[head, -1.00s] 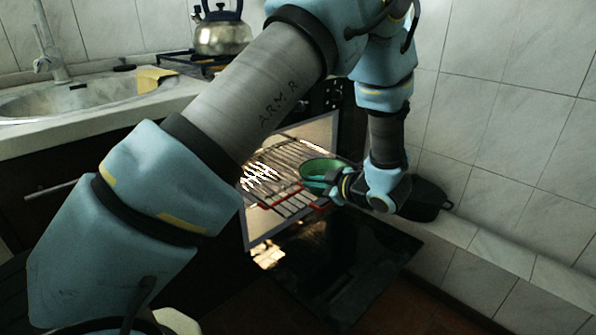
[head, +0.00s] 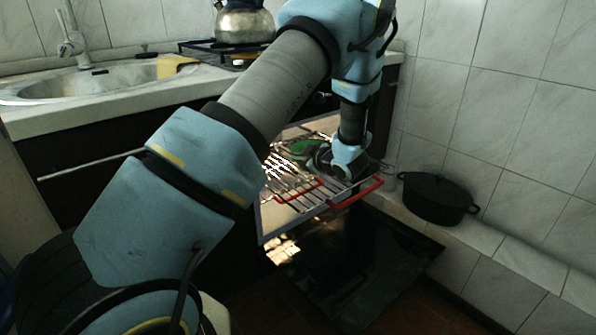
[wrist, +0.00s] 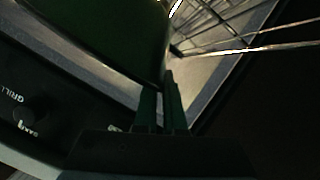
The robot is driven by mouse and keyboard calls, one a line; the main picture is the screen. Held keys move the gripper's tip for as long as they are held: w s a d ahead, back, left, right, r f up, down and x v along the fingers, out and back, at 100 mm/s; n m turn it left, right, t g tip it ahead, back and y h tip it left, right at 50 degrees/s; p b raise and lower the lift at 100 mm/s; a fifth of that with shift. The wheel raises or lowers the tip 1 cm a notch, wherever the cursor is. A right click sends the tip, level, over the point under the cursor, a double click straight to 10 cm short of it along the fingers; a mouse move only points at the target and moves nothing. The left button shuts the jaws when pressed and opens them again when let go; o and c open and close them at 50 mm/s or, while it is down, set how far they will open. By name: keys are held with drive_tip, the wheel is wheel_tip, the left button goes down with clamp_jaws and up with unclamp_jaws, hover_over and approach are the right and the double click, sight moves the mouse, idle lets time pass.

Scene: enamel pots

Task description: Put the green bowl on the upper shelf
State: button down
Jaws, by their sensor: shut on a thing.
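The green bowl (head: 309,151) is at the oven front in the head view, partly hidden by my gripper (head: 326,160). In the wrist view the bowl (wrist: 95,35) fills the upper left as a large dark green surface. My gripper's fingers (wrist: 164,95) are close together at the bowl's edge, shut on it. The upper shelf, a wire rack (head: 291,190) with red front pieces, sticks out of the oven below the bowl; I cannot tell whether the bowl touches it. Some rack wires (wrist: 235,40) show at the wrist view's upper right.
The oven door (head: 365,265) hangs open low in front. The oven's knob panel (wrist: 30,115) is close to my gripper.

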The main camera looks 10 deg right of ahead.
wheel_tip(320, 180, down, 4)
drive_tip(key=shift+r+b, duration=0.1)
drive_tip(key=shift+b, duration=0.3)
drive_tip(key=shift+w+a+f, duration=0.1)
drive_tip(key=shift+w+f, duration=0.1)
drive_tip(key=c, duration=1)
unclamp_jaws()
drive_tip(key=shift+r, duration=0.1)
